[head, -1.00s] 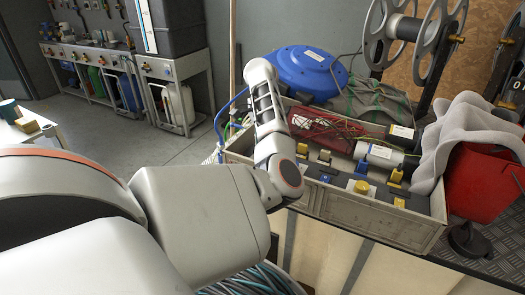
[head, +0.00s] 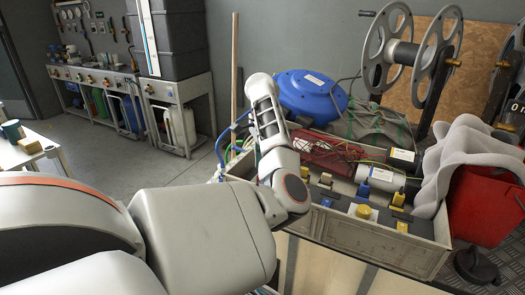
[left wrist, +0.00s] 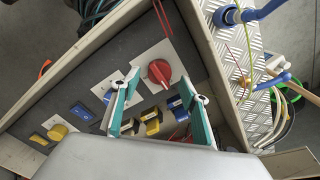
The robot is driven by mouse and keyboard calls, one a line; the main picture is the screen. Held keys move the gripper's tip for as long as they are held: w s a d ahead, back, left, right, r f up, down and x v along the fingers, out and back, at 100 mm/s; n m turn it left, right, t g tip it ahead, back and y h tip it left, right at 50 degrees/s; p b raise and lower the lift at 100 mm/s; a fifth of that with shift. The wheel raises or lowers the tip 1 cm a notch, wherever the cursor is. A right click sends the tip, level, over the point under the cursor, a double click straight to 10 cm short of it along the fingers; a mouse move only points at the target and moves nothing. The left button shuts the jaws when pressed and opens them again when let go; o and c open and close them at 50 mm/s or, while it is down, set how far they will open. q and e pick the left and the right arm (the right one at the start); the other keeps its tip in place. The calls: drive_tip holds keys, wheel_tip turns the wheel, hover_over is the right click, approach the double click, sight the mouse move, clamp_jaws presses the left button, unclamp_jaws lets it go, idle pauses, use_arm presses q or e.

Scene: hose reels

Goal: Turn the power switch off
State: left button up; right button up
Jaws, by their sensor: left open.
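A red rotary knob (left wrist: 160,72) on a white plate sits on the dark panel (left wrist: 85,75) of a grey box, in the left wrist view. No label shows whether this knob is the power switch. My left gripper (left wrist: 157,84), with teal fingers, is open, its two tips on either side of the red knob in the picture. Whether they touch it cannot be told. A yellow knob (left wrist: 58,132) and blue rockers (left wrist: 82,112) lie to the left. In the head view the box (head: 375,240) shows, but my arm hides the gripper and the red knob. My right gripper is not in view.
Several yellow and blue parts sit on the panel near my fingers. A blue reel (head: 312,92), a grey reel (head: 400,50), a grey draped cloth (head: 460,155) and a red bucket (head: 487,205) surround the box. A pale pole (head: 234,70) stands behind.

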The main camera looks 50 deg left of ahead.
use_arm(q)
wheel_tip(320, 180, up, 9)
idle(0.3)
idle(0.5)
